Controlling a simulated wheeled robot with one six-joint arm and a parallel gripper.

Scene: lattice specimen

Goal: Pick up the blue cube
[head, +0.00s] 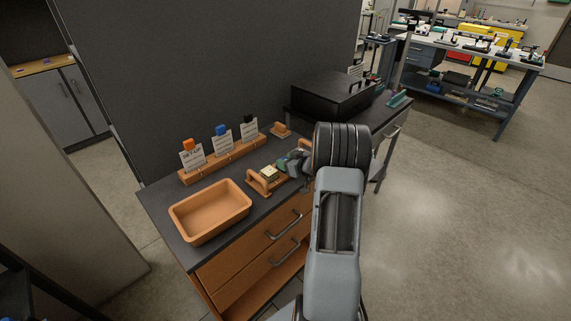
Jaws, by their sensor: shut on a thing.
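A small blue cube (221,130) sits at the top of the middle white card on the long wooden stand, between an orange block (188,144) and a black block (248,118). My gripper (290,163) is low over the right part of the dark worktop, right of the blue cube and apart from it. It is beside a wooden holder (262,183) with a pale block (269,173). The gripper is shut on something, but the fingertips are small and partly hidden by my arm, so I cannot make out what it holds.
An empty orange tray (211,236) stands at the worktop's front left. The wooden stand (186,177) with several printed cards runs along the back. A small wooden piece (281,130) lies behind. A black case (332,93) stands farther right. A dark partition rises behind the worktop.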

